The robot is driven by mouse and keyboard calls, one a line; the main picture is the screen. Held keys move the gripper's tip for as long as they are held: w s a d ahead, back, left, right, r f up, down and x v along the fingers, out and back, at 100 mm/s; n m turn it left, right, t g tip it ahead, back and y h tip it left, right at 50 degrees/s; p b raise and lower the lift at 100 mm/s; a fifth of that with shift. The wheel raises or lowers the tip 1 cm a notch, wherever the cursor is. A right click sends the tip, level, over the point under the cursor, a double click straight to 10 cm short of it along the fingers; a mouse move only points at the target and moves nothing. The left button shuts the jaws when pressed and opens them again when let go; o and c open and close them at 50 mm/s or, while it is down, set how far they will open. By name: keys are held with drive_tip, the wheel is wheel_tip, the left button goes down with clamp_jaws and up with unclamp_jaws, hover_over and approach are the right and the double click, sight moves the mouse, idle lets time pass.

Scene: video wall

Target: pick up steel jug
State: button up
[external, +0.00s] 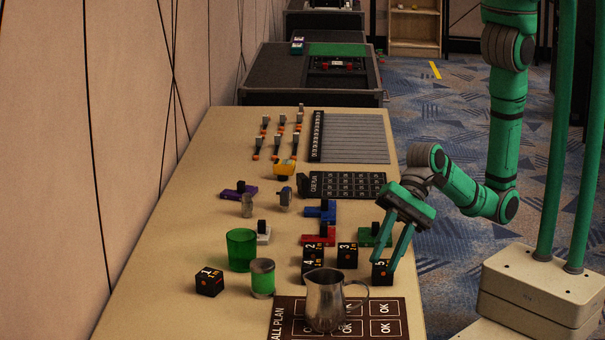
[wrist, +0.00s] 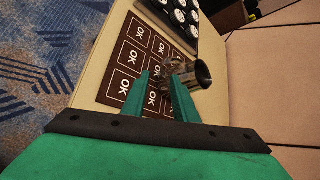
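The steel jug (external: 324,302) stands upright on the dark plan board with OK squares (external: 388,327), near the front of the table, its handle on the right side. My gripper (external: 383,262) is open and empty, angled down to the right of and behind the jug, near the numbered black cubes. In the wrist view the jug (wrist: 204,74) shows just beyond and to the right of my two green fingers (wrist: 158,76), which stand apart. The right finger covers part of the jug's near side. I cannot tell the exact gap to the handle.
Black numbered cubes (external: 347,256) stand close behind the jug. A green-filled jar (external: 262,279), a green cup (external: 241,250) and a lone black cube (external: 209,282) are to its left. Coloured blocks (external: 320,211) lie farther back. The table's right edge runs beside my arm.

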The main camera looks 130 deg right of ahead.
drive_tip(key=x, duration=0.9)
drive_tip(key=shift+w+d, duration=0.2)
clamp_jaws()
idle(1.2)
